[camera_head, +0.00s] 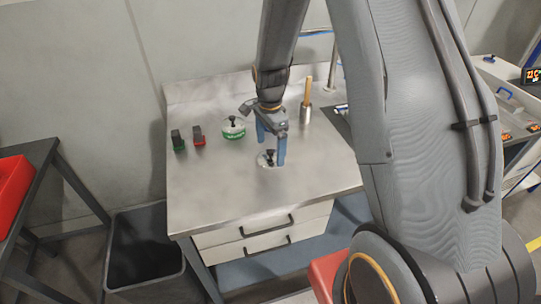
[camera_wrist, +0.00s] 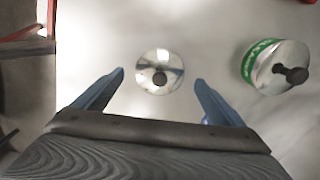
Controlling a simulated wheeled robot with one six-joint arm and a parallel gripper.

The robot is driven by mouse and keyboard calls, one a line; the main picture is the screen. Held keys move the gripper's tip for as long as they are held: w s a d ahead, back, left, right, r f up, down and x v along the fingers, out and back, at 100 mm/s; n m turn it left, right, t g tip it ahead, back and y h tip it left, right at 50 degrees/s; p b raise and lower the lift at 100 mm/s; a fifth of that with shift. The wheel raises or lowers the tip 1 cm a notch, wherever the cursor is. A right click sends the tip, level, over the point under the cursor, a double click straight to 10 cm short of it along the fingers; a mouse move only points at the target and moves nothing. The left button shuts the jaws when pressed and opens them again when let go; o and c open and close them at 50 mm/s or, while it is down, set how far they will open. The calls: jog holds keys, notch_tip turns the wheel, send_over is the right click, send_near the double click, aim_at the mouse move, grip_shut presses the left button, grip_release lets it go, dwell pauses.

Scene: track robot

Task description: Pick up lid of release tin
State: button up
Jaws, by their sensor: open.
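A round shiny lid (camera_head: 264,162) with a black knob lies on the metal worktop (camera_head: 215,195), below my gripper (camera_head: 271,151). In the wrist view the lid (camera_wrist: 151,83) sits centred between my two blue fingertips (camera_wrist: 160,76), with a gap on each side. My gripper is open and empty. A tin with a green label (camera_head: 234,132) and a black-knobbed top stands behind and to the left of the gripper; it also shows at the right of the wrist view (camera_wrist: 250,62). I cannot tell how high the fingertips are above the worktop.
A green block (camera_head: 178,143) and a red block (camera_head: 199,140), both with dark tops, stand at the worktop's left. A dark bin (camera_head: 143,255) is beside the worktop. The front left of the worktop is clear.

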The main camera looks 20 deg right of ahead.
jog(key=shift+f, duration=1.15)
jog(key=c, duration=1.1)
